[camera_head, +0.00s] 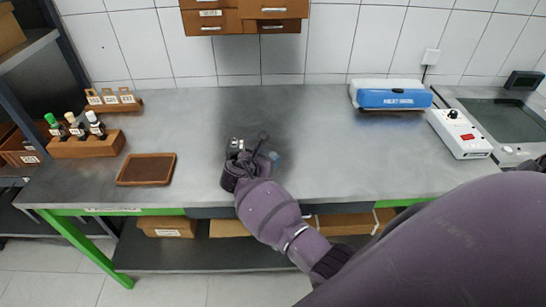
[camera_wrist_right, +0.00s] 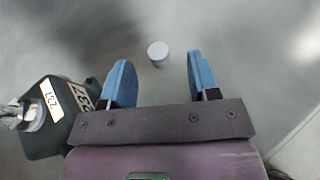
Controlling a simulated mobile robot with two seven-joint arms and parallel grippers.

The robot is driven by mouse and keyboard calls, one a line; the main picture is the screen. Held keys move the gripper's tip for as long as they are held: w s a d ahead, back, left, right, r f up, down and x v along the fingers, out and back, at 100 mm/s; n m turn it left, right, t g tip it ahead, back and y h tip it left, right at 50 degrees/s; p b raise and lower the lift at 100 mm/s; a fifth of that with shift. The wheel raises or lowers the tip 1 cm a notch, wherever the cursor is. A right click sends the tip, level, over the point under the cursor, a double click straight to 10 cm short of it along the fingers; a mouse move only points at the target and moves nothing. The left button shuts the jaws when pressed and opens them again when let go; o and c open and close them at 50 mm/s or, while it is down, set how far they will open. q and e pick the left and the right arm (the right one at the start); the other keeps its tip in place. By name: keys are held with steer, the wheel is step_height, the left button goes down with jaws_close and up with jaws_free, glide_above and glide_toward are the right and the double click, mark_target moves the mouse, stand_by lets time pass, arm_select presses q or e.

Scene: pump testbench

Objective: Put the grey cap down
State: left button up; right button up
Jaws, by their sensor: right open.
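The grey cap (camera_wrist_right: 158,55) stands on the grey worktop, seen in the right wrist view as a small light-grey cylinder. My right gripper (camera_wrist_right: 157,66) is open, its two blue fingers spread on either side of the cap's line with gaps to both. I cannot tell the height of the fingers above the worktop. In the head view my right gripper (camera_head: 272,158) is over the middle of the bench, and the cap is not discernible there. My left gripper is not in view.
A dark labelled device (camera_wrist_right: 52,115) with a metal fitting stands close left of the gripper. A brown tray (camera_head: 147,169), a bottle rack (camera_head: 86,144), a blue-and-white box (camera_head: 393,97) and a white switch box (camera_head: 460,133) are on the bench. The worktop (camera_head: 330,150) right of the gripper is clear.

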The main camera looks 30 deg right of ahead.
mark_target(273, 154)
steer(key=shift+x, duration=1.95)
steer(key=shift+w+a+f, duration=0.1)
steer(key=shift+f, duration=0.05)
steer(key=shift+c, duration=0.2)
jaws_close()
